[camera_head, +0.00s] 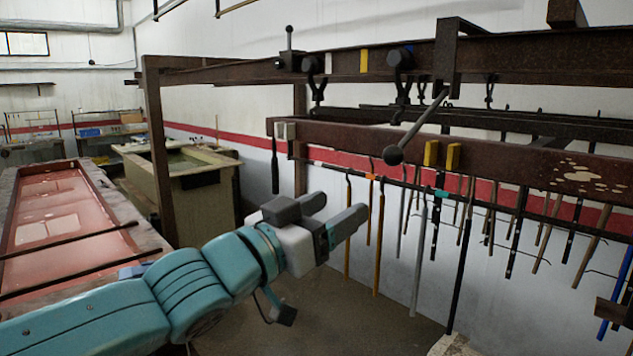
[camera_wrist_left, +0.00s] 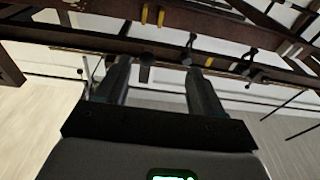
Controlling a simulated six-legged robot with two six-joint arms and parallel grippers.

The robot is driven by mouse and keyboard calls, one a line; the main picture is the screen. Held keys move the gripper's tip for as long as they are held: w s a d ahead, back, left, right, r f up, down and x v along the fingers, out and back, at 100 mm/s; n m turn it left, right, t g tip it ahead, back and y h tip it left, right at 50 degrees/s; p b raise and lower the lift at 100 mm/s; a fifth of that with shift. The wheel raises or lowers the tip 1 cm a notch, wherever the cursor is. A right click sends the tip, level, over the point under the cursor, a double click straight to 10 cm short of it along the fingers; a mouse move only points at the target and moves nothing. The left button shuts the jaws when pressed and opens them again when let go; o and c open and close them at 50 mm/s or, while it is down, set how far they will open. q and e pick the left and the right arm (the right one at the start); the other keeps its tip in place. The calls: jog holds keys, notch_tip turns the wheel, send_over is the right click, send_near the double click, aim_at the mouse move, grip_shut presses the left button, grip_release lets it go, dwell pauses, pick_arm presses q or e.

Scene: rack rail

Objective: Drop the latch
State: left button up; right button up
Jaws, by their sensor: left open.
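A dark lever with a round knob (camera_head: 393,155) slants down across the front rusty beam in the head view; it looks like the latch, though I cannot be sure. A second lever (camera_head: 289,40) stands upright on the upper rail further left. My left gripper (camera_head: 337,212) is open and empty, below and left of the slanted lever and apart from it. In the left wrist view the two fingers (camera_wrist_left: 158,75) point toward the rusty beams, with a dark round knob (camera_wrist_left: 147,59) showing between them. My right gripper is not in view.
Rusty beams (camera_head: 480,150) cross the right side, with yellow blocks (camera_head: 431,153) beside the knob. Several rods (camera_head: 418,255) hang below, right of my gripper. A rusty post (camera_head: 158,150) stands left. A red-topped table (camera_head: 50,215) lies at the left. Open floor shows below.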

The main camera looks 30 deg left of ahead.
pick_arm(q)
notch_tip(320, 180, up, 4)
jog(key=s, duration=0.2)
send_near(387, 158)
jog(key=x, duration=0.3)
jog(key=shift+h, duration=0.3)
jog(key=p+x, duration=0.1)
jog(key=x, duration=0.6)
jog(key=shift+w+a+p, duration=0.1)
jog(key=shift+p, duration=0.3)
jog(key=shift+w+d, duration=0.25)
jog(key=shift+w, duration=0.3)
jog(key=shift+w+p, duration=0.25)
jog(key=shift+p, duration=0.05)
jog(key=c, duration=0.9)
